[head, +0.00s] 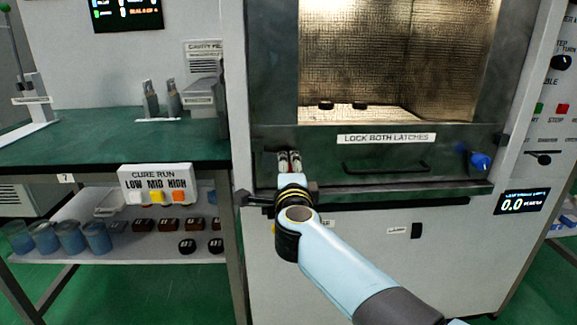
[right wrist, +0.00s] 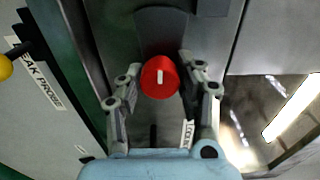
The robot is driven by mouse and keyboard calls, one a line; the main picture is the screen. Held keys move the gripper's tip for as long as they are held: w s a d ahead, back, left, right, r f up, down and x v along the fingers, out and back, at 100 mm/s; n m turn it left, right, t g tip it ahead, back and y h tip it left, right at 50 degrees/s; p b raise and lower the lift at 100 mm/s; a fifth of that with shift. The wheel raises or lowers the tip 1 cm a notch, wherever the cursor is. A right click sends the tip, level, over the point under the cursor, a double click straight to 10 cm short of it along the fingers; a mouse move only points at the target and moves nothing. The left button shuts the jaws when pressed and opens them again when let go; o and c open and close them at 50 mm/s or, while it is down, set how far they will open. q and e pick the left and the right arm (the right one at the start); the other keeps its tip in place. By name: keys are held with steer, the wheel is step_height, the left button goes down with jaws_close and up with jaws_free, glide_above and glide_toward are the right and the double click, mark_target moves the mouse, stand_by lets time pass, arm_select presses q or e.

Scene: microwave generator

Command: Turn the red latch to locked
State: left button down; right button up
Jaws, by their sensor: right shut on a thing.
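The red latch (right wrist: 160,77) is a round red knob with a short white mark, upright in the right wrist view. My right gripper (right wrist: 160,68) has its two fingers on either side of the knob and is shut on it. In the head view my right gripper (head: 289,160) reaches to the left end of the door's lower panel and hides the red latch. A blue latch (head: 480,161) sits at the right end of that panel. The label "LOCK BOTH LATCHES" (head: 386,138) is between them. My left gripper is not in view.
A black door handle (head: 387,167) runs between the latches. Two dark pieces (head: 343,105) lie inside the lit cavity. A green bench (head: 80,145) stands at the left, with blue cups (head: 70,237) on the shelf below. The power display (head: 522,201) reads 0.0.

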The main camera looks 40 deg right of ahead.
steer(key=m, duration=0.5)
steer(key=shift+f, duration=0.15)
steer(key=shift+m, duration=0.3)
stand_by(0.3)
steer(key=o, duration=1.1)
steer(key=shift+o, duration=0.2)
steer(key=v, duration=0.7)
steer(key=shift+s, duration=0.25)
steer(key=shift+a, duration=0.1)
